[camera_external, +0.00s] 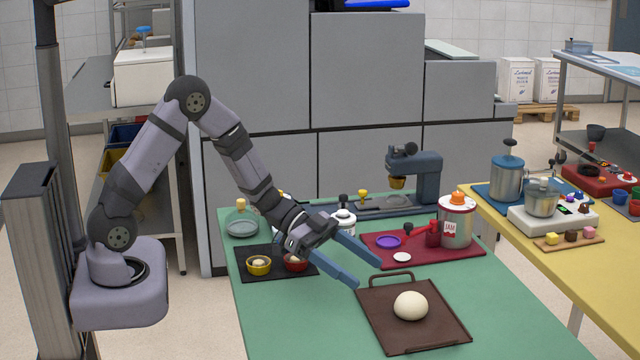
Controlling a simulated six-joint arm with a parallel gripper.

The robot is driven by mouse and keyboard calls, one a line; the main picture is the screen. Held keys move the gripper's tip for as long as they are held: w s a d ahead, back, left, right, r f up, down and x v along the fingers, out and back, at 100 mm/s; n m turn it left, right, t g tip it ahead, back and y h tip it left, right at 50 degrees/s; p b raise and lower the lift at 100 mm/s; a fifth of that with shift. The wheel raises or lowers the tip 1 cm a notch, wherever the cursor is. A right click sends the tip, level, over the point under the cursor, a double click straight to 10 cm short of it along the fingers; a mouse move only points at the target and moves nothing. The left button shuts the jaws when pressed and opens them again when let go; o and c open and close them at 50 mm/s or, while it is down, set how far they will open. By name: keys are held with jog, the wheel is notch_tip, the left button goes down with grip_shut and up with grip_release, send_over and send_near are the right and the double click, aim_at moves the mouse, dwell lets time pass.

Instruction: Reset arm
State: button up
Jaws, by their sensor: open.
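My gripper (366,270) has two blue fingers spread apart with nothing between them. It hangs over the green table, pointing down and to the right, just behind and left of a brown tray (378,325). A round, pale dough ball (410,305) sits on the tray, apart from the fingers. My arm reaches in from the left side of the picture, bent at a high elbow. My gripper partly covers the black mat and the red bowl behind it.
A yellow bowl (258,265) and a red bowl (295,262) stand on a black mat (250,252). A red mat (470,250) holds a jam pot (456,222) and a purple dish (388,242). A blue press (428,175) stands behind. The green table's front left (290,325) is clear.

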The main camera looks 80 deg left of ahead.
dwell(0.3)
jog(key=shift+w+a+r+y, duration=0.15)
jog(key=shift+w+a+y, duration=0.25)
jog(key=shift+y, duration=0.2)
jog(key=shift+w+a+r+n+t+y+p, duration=0.2)
jog(key=shift+a+n+y+p, duration=0.2)
jog(key=shift+a+y, duration=0.2)
jog(key=shift+w+a+r+n+t+y+p, duration=0.2)
jog(key=shift+a+n+y+p, duration=0.1)
jog(key=shift+a+n+y, duration=0.25)
jog(key=a+y, duration=0.1)
jog(key=s+a+n+y+p, duration=0.1)
jog(key=a+y, duration=0.1)
jog(key=shift+s+a+r+n+y, duration=0.1)
jog(key=shift+s+r+n+y, duration=0.05)
jog(key=shift+r+n+y, duration=0.15)
jog(key=s+n+g+y+p, duration=0.1)
jog(key=s+g, duration=0.4)
jog(key=s, duration=0.9)
jog(key=s+d+r+n+g+y+p, duration=0.1)
jog(key=s+n+g+p, duration=0.3)
jog(key=s, duration=0.9)
jog(key=shift+s+d+r+g+y, duration=0.3)
jog(key=shift+s+g+y, duration=0.1)
jog(key=shift+g, duration=0.2)
jog(key=shift+n, duration=0.25)
